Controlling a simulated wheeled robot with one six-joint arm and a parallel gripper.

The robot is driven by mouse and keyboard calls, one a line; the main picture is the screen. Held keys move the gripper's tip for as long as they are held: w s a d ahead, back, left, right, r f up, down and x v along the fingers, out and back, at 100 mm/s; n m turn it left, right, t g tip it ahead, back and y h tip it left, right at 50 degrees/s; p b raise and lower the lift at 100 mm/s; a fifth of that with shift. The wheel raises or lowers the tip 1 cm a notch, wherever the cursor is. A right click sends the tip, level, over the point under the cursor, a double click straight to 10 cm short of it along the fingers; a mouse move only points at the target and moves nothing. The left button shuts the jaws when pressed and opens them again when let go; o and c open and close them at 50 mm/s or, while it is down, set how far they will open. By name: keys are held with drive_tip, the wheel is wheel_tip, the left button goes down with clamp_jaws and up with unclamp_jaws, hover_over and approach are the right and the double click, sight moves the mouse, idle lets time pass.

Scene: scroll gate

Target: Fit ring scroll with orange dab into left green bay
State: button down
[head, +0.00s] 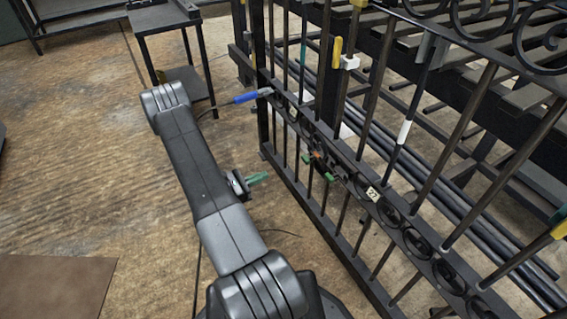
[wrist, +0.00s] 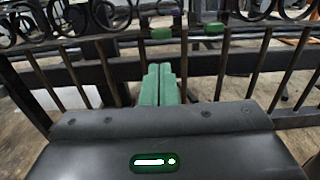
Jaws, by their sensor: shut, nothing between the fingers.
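My gripper (head: 257,179) is shut and empty, its green fingers left of the black gate and apart from it. In the wrist view its fingers (wrist: 160,85) are together and point at the gate. Two green marks, left (head: 305,158) and right (head: 330,177), flank a bay in the gate's row of rings. They also show in the wrist view, left (wrist: 160,33) and right (wrist: 213,28). A small orange spot (head: 317,155) shows between them in the head view. I cannot tell whether it is the ring scroll's dab; no scroll is clearly seen there.
The black gate (head: 372,192) has upright bars and a ring band with a "27" tag. A blue-handled tool (head: 250,97) is at its left end. A small dark table (head: 165,18) stands at the back left. Bare floor (head: 90,170) lies left of my arm.

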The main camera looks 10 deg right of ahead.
drive_tip(key=b, duration=0.3)
approach(303, 159)
drive_tip(key=x, duration=0.5)
drive_tip(key=shift+d+f, duration=0.2)
drive_tip(key=shift+f, duration=0.05)
drive_tip(key=shift+w+d+r, duration=0.1)
drive_tip(key=shift+w+d, duration=0.15)
drive_tip(key=shift+d, duration=0.45)
drive_tip(key=shift+b+x, duration=0.45)
drive_tip(key=shift+x, duration=1.05)
drive_tip(key=shift+r, duration=0.1)
drive_tip(key=shift+w, duration=0.1)
drive_tip(key=shift+a, duration=0.25)
drive_tip(key=p+v, duration=0.2)
drive_tip(key=v, duration=1.2)
